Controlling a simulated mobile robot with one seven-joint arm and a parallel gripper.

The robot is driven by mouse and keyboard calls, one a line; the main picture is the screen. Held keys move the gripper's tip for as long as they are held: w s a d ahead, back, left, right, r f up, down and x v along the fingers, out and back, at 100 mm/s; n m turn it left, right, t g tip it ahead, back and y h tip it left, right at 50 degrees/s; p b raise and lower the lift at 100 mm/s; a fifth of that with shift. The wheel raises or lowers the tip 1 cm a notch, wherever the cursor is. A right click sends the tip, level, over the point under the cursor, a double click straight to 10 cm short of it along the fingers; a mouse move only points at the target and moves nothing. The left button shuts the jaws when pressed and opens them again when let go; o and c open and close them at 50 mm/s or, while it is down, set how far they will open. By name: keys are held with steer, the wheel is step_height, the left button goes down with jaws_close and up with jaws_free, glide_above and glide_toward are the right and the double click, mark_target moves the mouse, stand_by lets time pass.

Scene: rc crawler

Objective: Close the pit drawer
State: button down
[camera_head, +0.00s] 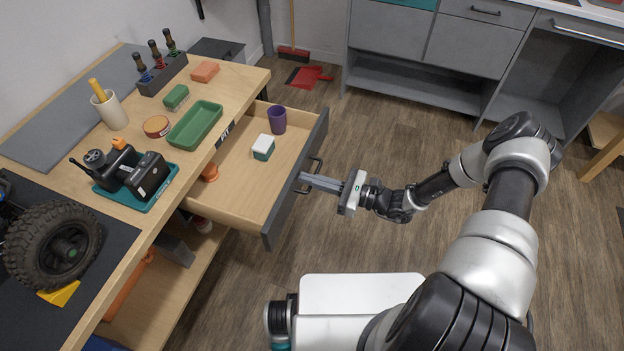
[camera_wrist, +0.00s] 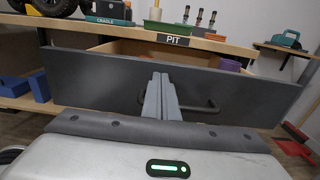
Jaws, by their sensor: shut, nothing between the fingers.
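The pit drawer (camera_head: 238,178) is pulled out from under the wooden workbench, beside a dark PIT label (camera_head: 225,133). Its grey front (camera_wrist: 95,82) fills the middle of the wrist view, with a dark bar handle (camera_wrist: 205,108) on it. Inside the drawer are a purple cup (camera_head: 277,119), a white and green box (camera_head: 263,147) and an orange item (camera_head: 210,173). My gripper (camera_head: 303,181) is shut and empty, its fingertips at the drawer front by the handle. In the wrist view the fingers (camera_wrist: 160,80) overlap the front; I cannot tell whether they touch it.
The workbench (camera_head: 150,95) holds a green tray (camera_head: 195,124), a mug (camera_head: 108,108), a teal cradle (camera_head: 137,190) and a large wheel (camera_head: 53,243). A red dustpan (camera_head: 308,77) lies on the floor.

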steer(key=b, duration=0.4)
glide_above(235, 170)
steer(key=d, duration=0.1)
steer(key=shift+s+d+f, duration=0.1)
steer(key=shift+s, duration=0.2)
steer(key=shift+w+a, duration=0.25)
steer(key=shift+a, duration=0.35)
steer(key=shift+w+a+r, duration=0.1)
steer(key=shift+a+r, duration=0.05)
steer(key=shift+r, duration=0.15)
